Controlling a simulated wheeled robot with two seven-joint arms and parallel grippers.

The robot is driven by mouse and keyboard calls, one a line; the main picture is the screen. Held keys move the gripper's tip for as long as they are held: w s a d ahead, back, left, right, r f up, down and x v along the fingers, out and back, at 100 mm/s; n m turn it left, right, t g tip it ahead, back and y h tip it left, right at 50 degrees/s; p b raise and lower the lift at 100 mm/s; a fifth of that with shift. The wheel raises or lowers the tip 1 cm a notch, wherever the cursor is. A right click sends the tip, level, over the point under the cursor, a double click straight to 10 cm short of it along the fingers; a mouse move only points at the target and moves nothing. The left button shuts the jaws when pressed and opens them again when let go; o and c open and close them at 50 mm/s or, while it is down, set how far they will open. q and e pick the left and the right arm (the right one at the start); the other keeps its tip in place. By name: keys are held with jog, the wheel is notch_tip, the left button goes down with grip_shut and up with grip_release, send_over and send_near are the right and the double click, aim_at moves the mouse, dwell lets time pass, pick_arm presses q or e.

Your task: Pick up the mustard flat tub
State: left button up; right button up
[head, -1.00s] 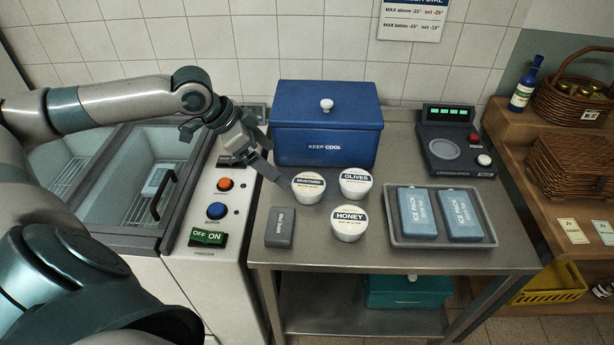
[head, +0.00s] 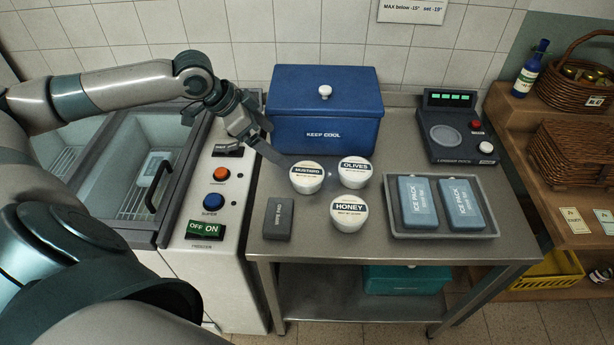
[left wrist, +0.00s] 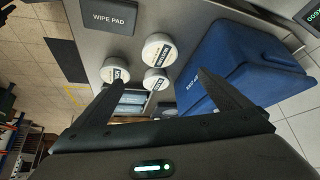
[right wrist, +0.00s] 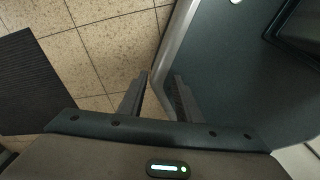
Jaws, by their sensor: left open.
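The mustard flat tub (head: 307,178) is a white round tub with a dark label band, upright on the steel table. It also shows in the left wrist view (left wrist: 159,48). My left gripper (head: 274,146) is open and empty, up and left of the tub in the head view, close to the blue box's front left corner. The olives tub (head: 355,172) stands just right of the mustard tub, and the honey tub (head: 348,213) stands in front of them. My right gripper (right wrist: 162,76) shows only in its wrist view, fingers apart with nothing between, over the floor.
A blue lidded KEEP COOL box (head: 325,108) stands behind the tubs. A grey wipe pad (head: 278,219) lies front left. A grey tray (head: 443,234) with two ice packs and a dark scale (head: 460,130) are at right. The freezer (head: 180,240) adjoins the table's left side.

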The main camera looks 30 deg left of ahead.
pick_arm(q)
jog(key=p, duration=0.3)
send_near(306, 173)
jog(key=shift+w+d+f, duration=0.65)
jog(key=shift+w+f, duration=0.15)
jog(key=shift+w, duration=0.05)
jog(key=shift+w+f, duration=0.15)
jog(key=shift+f, duration=0.2)
pick_arm(e)
jog(key=r, duration=0.3)
jog(key=shift+w+a+r, duration=0.1)
jog(key=shift+a, duration=0.2)
jog(key=shift+d, duration=0.1)
pick_arm(q)
jog(key=shift+d, duration=0.1)
jog(key=shift+w+d+f+p, duration=0.1)
jog(key=shift+w+f+p, duration=0.05)
jog(key=shift+f+p, duration=0.3)
jog(key=p+x, duration=0.1)
jog(key=x, duration=0.2)
jog(key=shift+f, duration=0.15)
jog(key=shift+w+f+p, duration=0.15)
jog(key=shift+f+p, duration=0.15)
jog(key=shift+f, duration=0.2)
pick_arm(e)
jog(key=r, duration=0.2)
jog(key=shift+a+r, duration=0.3)
jog(key=shift+r, duration=0.05)
